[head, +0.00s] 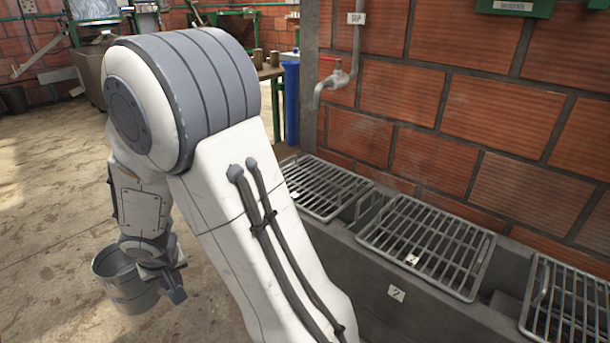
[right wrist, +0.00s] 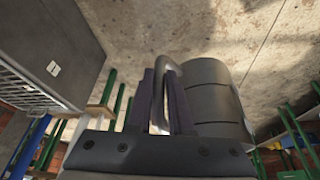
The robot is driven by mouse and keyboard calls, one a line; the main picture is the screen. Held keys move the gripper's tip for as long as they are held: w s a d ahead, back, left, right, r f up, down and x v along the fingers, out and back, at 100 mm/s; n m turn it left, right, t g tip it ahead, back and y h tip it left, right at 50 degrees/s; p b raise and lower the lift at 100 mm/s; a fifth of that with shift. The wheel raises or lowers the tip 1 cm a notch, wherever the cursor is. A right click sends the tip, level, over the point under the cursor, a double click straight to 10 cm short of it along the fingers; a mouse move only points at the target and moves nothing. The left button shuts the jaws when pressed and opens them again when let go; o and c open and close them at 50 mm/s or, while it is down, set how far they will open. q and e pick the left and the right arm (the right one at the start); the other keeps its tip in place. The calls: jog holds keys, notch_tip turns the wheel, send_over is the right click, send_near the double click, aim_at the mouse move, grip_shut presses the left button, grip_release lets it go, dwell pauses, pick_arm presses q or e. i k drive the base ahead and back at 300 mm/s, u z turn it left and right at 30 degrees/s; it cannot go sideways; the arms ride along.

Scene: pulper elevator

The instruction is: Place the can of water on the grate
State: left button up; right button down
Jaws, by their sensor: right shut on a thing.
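The can of water (head: 125,285) is a grey metal can with an open top, hanging at the lower left of the head view above the floor. My right gripper (head: 168,280) is shut on its handle, and the can is upright or nearly so. In the right wrist view the can (right wrist: 215,100) stands beside the fingers, with its looped handle (right wrist: 168,75) between them. Its contents cannot be made out. Metal grates lie on the grey trough at right: a far one (head: 322,187), a middle one (head: 428,243) and a near one (head: 570,305). My left gripper is not in view.
A grey concrete trough (head: 375,275) with a tag (head: 397,293) runs along the brick wall (head: 450,120). A tap (head: 330,85) sticks out above the far grate. A blue cylinder (head: 291,100) and a table stand behind. The floor (head: 50,200) at left is clear.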

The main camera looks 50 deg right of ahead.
aim_at(319, 185)
jog(key=z, duration=0.6)
jog(key=i, duration=1.1)
jog(key=z, duration=0.8)
